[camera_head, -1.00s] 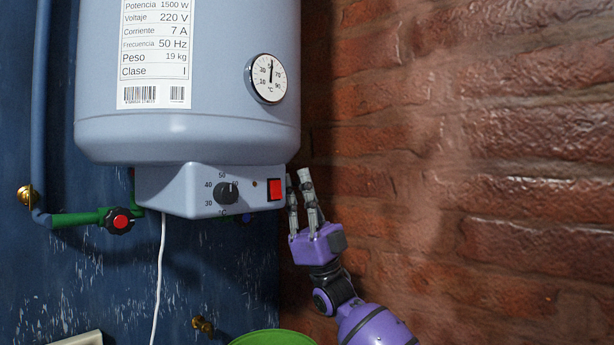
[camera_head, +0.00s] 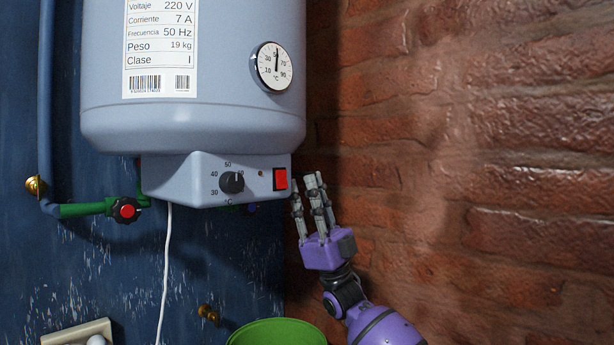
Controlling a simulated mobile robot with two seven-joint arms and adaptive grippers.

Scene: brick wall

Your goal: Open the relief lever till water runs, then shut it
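The grey-blue water heater (camera_head: 195,115) hangs on the blue wall. Its control box (camera_head: 185,180) carries a black dial (camera_head: 231,182) and a red switch (camera_head: 280,179). No relief lever is clearly seen; a small dark-blue part (camera_head: 249,208) peeks out under the box, mostly hidden. My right gripper (camera_head: 308,190) is just right of the box, fingers pointing up, with a gap between them and nothing seen in it. Whether it touches the heater cannot be told. My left gripper is not in view. No running water is seen.
A green pipe with a red-knobbed valve (camera_head: 125,209) is at the left under the heater. A green bucket (camera_head: 277,331) is at the bottom. A white cable (camera_head: 165,270) hangs down. The brick wall (camera_head: 480,170) bounds the right side. A brass fitting (camera_head: 208,313) sticks out low.

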